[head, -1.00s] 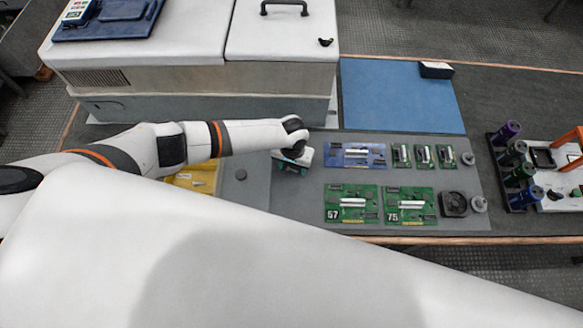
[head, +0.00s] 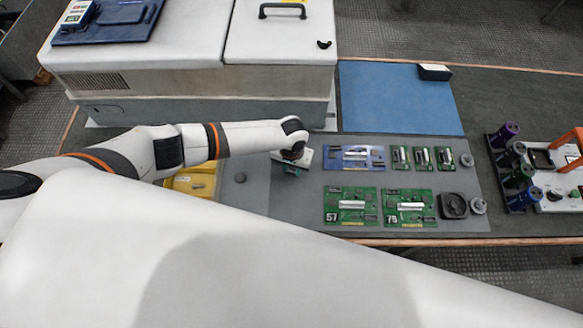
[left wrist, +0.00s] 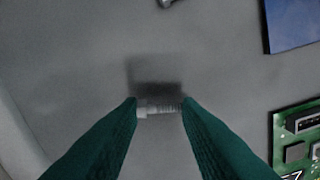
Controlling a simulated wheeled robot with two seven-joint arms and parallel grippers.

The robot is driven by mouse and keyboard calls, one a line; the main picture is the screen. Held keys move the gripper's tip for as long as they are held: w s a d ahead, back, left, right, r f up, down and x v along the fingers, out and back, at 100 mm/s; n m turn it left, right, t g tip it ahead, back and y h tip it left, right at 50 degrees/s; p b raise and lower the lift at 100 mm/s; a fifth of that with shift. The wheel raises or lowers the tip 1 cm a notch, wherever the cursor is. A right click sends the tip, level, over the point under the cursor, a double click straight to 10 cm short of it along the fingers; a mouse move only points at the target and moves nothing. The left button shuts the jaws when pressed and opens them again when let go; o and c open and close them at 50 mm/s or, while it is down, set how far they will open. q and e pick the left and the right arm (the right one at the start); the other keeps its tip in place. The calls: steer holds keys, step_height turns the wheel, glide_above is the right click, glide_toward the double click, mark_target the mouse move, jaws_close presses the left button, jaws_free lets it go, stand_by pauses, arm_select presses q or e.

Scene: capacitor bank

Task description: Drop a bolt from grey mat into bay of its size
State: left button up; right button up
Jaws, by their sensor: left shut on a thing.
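My left gripper (head: 290,168) is over the grey mat (head: 300,205), just left of the blue circuit board. In the left wrist view its green fingers (left wrist: 159,110) are closed on the two ends of a small pale bolt (left wrist: 158,111), which lies crosswise between the tips. A dark shadow falls on the mat beside the bolt. Another small metal piece shows at the top edge of the left wrist view (left wrist: 167,3); it is cut off. A yellow tray (head: 195,185) is partly hidden behind my arm; I cannot make out bays in it. My right gripper is not seen.
The mat carries a blue board (head: 357,157), several green boards (head: 351,205) and a dark fan-like part (head: 454,206). A large white cabinet (head: 200,80) stands behind my arm. A rack of cylinders (head: 515,175) stands at right.

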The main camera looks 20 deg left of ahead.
mark_target(291, 171)
arm_select(q)
step_height(291, 171, up, 9)
stand_by(0.4)
steer(key=shift+a+r, duration=0.1)
steer(key=shift+r, duration=0.05)
